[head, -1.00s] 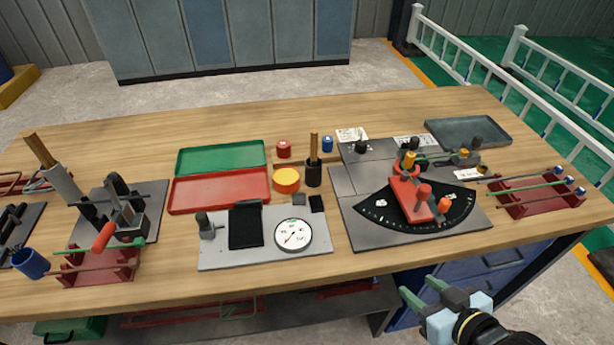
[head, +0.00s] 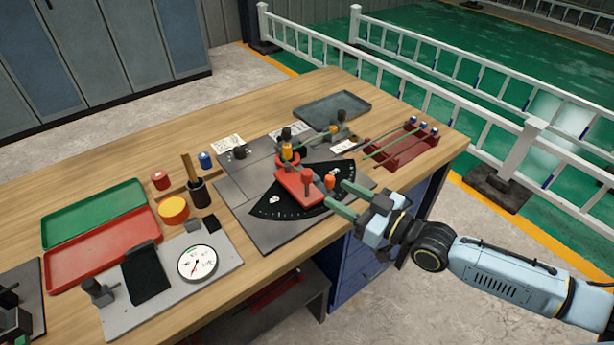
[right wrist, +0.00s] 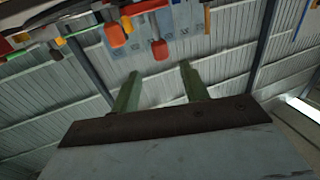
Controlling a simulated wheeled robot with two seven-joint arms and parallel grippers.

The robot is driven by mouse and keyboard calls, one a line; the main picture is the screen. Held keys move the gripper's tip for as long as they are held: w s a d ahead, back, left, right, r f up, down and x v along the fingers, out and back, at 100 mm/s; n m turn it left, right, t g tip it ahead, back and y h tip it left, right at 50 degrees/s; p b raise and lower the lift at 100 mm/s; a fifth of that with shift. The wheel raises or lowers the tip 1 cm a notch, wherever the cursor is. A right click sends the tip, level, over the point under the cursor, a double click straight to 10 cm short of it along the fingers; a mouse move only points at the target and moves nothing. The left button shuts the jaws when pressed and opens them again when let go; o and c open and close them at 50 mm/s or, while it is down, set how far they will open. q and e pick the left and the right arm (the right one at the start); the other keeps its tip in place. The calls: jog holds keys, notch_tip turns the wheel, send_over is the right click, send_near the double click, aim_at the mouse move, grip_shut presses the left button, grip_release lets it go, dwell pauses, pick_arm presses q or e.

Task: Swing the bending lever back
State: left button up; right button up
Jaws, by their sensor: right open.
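The red bending lever (head: 298,190) lies over the black angle dial (head: 272,204) of the bender on its grey plate (head: 252,232). A red upright grip (head: 307,179) and an orange knob (head: 329,182) stand near its front end. My right gripper (head: 340,198) is open and empty, with green fingers pointing at the lever end, close to the orange knob. Contact cannot be told. In the right wrist view, the open fingers (right wrist: 160,75) have nothing between them; red-orange grips (right wrist: 159,49) show just beyond their tips. My left gripper is out of view.
A red rack with rods (head: 405,150) stands right of the bender, and a grey tray (head: 332,107) behind it. A dial-gauge plate (head: 222,262), a red tray (head: 102,247) and a green tray (head: 95,212) lie left. White railings (head: 455,100) stand beyond the bench.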

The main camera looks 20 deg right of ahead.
aim_at(312, 180)
jog(key=x, duration=1)
jog(key=shift+f+b, duration=0.1)
jog(key=shift+b, duration=0.2)
grip_shut()
